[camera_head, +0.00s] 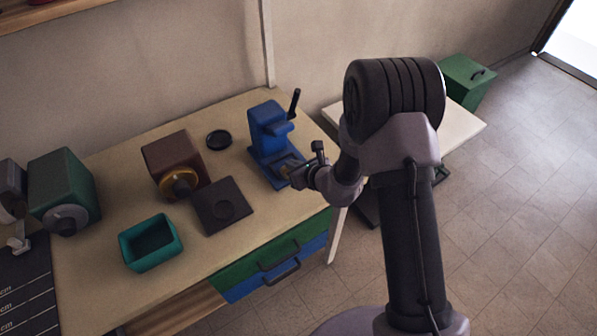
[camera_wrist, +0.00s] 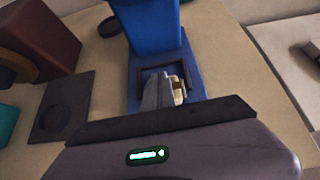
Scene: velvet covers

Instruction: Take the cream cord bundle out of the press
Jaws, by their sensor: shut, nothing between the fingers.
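The blue press (camera_head: 268,132) stands on the table with its dark lever raised, and its column fills the top of the wrist view (camera_wrist: 150,25). My gripper (camera_head: 288,172) is low over the front of the press base. In the wrist view my gripper (camera_wrist: 164,80) is shut and empty, its grey fingers inside a dark bracket on the base. A small cream piece, apparently the cord bundle (camera_wrist: 179,88), shows just right of the fingers. It is mostly hidden, and I cannot tell whether they touch it.
Left of the press are a black disc (camera_head: 219,140), a brown box (camera_head: 170,158) with a yellowish round front, a dark square plate (camera_head: 222,206) and an open teal bin (camera_head: 150,243). A green box (camera_head: 62,190) stands farther left. Bare tabletop lies between them.

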